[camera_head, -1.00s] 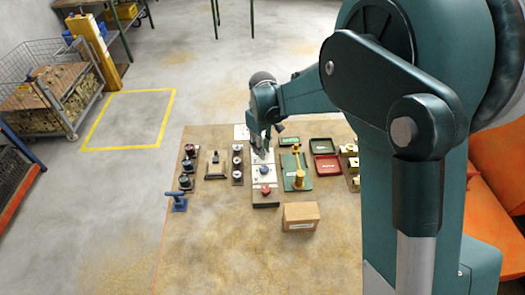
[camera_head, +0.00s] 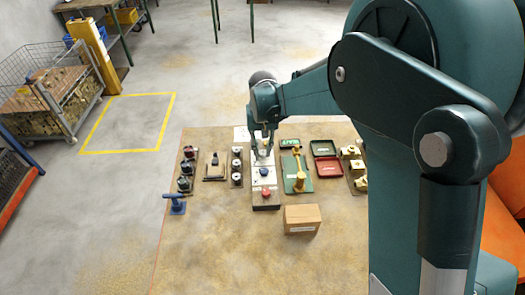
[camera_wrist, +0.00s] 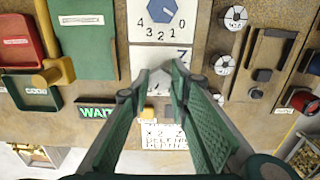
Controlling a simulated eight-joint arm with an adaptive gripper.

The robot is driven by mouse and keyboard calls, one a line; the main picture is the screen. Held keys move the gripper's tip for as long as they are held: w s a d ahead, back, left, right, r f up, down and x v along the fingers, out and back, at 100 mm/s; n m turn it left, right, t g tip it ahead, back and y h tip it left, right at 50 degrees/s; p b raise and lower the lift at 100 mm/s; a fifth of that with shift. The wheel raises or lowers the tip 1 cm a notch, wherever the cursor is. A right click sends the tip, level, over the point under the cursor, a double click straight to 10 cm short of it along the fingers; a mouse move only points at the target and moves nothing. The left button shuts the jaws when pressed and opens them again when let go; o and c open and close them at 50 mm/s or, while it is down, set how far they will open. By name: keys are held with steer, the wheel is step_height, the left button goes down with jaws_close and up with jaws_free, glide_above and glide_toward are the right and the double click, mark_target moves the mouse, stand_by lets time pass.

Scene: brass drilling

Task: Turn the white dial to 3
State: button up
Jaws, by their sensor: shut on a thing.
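The white dial (camera_wrist: 161,83) is at the far end of a panel strip and is mostly hidden by my gripper (camera_wrist: 162,75). In the wrist view my fingers are closed on it from both sides, and only a pale bit shows between the tips. In the head view my gripper (camera_head: 263,148) reaches down onto the strip's upper end. The dial's number plate (camera_wrist: 178,56) is partly covered, so I cannot read where the dial points.
A blue dial (camera_wrist: 162,9) with a 0 to 4 scale is beside it, then a red knob (camera_head: 265,188). A green board with a brass lever (camera_head: 299,178) and red tray (camera_head: 328,168) lie right. A cardboard box (camera_head: 302,219) sits in front.

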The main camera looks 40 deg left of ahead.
mark_target(263, 153)
stand_by(0.3)
steer(key=o, duration=0.9)
step_height(263, 153, up, 12)
stand_by(0.4)
stand_by(0.5)
